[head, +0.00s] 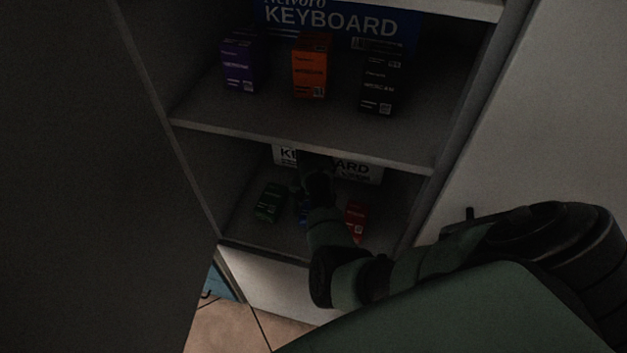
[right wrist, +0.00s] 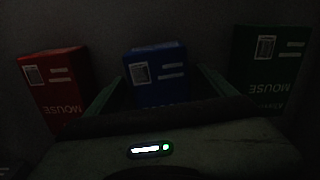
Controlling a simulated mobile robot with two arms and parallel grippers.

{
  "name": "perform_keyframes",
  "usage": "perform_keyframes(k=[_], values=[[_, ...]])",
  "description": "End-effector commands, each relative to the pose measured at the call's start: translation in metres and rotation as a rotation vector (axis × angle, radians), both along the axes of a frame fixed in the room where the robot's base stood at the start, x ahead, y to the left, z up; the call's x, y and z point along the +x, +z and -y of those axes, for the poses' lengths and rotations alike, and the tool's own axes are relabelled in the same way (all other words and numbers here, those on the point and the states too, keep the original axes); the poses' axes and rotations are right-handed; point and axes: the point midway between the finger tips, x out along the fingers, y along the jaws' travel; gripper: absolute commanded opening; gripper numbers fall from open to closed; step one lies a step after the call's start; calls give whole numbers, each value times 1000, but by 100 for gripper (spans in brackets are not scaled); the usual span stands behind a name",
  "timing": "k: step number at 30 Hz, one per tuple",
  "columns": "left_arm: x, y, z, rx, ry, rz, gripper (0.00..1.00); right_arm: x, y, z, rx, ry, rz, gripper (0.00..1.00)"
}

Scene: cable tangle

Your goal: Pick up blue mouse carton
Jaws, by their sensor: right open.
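The blue mouse carton (right wrist: 158,76) stands in the middle of the right wrist view, between the two fingers of my right gripper (right wrist: 152,88). The fingers are apart, one on each side of it; I cannot tell whether they touch it. In the head view the blue carton (head: 302,210) stands on the lower shelf, mostly hidden behind my right arm. My right arm reaches into the lower compartment, and its gripper is hard to make out there in the dark. My left gripper is not in view.
A red carton (head: 355,219) and a green carton (head: 269,203) flank the blue one closely. A white keyboard box (head: 359,171) stands behind. The upper shelf (head: 240,122) lies just above my arm and holds purple, orange and black cartons.

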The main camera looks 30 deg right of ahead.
Motion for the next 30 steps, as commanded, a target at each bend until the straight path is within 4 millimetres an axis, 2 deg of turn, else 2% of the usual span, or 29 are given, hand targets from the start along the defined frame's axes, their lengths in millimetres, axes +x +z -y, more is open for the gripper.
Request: perform_keyframes(k=[6, 7, 12, 14, 15, 23, 26, 30], values=[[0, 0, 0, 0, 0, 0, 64, 0, -2, 0, 0, 0, 1, 85], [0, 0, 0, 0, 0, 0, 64, 0, -1, 0, 0, 0, 1, 82], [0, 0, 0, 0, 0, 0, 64, 0, -1, 0, -1, 1, 1, 34], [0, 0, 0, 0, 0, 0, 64, 0, -1, 0, 0, 1, 1, 18], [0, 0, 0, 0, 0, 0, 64, 1, -1, 0, -1, 1, 2, 14], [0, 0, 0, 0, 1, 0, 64, 1, 4, 0, -1, 0, 3, 14], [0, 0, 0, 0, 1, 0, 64, 2, 17, 0, -2, 0, 5, 14], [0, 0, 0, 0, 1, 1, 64, 2, 45, 0, -3, 1, 7, 14]])
